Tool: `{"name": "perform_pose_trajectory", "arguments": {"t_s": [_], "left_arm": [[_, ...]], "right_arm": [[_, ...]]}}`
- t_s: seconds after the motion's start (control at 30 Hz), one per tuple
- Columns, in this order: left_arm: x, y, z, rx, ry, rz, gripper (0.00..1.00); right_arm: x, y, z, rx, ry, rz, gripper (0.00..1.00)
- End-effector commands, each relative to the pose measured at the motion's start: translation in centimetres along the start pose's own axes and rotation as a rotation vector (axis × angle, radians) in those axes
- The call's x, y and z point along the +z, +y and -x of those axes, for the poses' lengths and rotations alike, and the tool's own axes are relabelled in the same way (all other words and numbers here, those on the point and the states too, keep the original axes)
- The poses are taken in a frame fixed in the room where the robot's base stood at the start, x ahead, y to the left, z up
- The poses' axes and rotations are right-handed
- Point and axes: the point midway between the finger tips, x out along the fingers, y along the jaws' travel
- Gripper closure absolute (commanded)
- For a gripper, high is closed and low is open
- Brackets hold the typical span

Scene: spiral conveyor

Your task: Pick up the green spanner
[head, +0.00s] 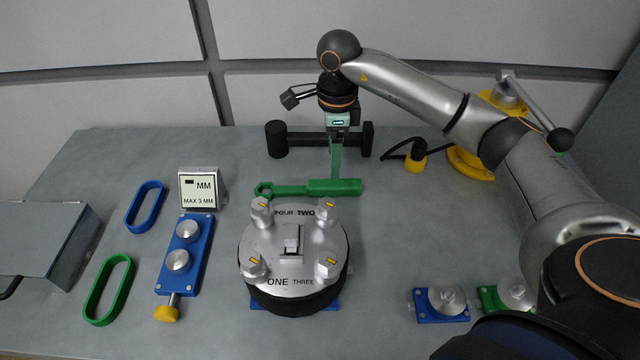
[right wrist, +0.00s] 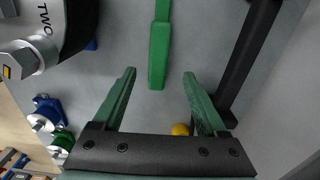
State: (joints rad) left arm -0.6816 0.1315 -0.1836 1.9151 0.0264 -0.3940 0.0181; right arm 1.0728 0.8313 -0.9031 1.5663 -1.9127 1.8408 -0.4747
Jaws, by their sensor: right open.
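The green spanner (head: 335,187) lies flat on the grey table behind the round silver unit, its ring end to the left and its thick handle to the right. My right gripper (head: 336,175) points down above or just behind the handle. In the right wrist view, the spanner's handle (right wrist: 158,55) runs toward the gap between the two green fingers of my open right gripper (right wrist: 160,75). The exact height of the fingers over the table is hard to tell. My left gripper is not in view.
The round silver unit (head: 292,250) with several bolts stands just in front of the spanner. A black bar stand (head: 300,142) is close behind my right gripper. A yellow-based device (head: 470,160) with a cable is at the right. Open table lies right of the spanner.

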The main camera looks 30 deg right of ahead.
Motion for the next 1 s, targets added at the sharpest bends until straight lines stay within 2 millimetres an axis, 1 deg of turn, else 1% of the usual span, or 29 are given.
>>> {"name": "perform_pose_trajectory", "arguments": {"t_s": [0.03, 0.1, 0.27, 0.37, 0.5, 0.6, 0.7, 0.87, 0.93, 1.0], "left_arm": [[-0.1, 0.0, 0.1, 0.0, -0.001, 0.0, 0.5], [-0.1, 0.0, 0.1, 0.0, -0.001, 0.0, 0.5], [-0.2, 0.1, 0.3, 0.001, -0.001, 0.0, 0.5], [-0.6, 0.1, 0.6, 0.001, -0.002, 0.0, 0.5], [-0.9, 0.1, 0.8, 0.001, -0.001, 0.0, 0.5], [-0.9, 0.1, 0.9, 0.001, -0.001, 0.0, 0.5], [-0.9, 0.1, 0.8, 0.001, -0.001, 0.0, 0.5], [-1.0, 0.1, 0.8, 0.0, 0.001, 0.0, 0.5], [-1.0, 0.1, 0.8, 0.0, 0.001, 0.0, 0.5], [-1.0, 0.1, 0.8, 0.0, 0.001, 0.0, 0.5]], "right_arm": [[0.0, 0.0, -0.8, 0.003, 0.002, 0.0, 0.25], [0.0, 0.0, -1.5, 0.002, 0.0, 0.0, 0.25], [0.0, 0.1, -2.5, 0.001, 0.0, 0.0, 0.25], [0.0, 0.3, -3.8, 0.004, 0.001, 0.0, 0.25], [0.0, 0.5, -6.0, 0.004, 0.001, -0.002, 0.25], [0.0, 0.5, -7.0, 0.002, -0.001, 0.0, 0.25], [0.1, 0.4, -7.3, 0.0, -0.002, 0.001, 0.25], [0.0, 0.4, -7.3, 0.0, -0.002, 0.001, 0.25], [0.0, 0.4, -7.3, 0.0, -0.002, 0.001, 0.31], [0.0, 0.4, -7.3, 0.0, -0.002, 0.0, 0.39]]}}
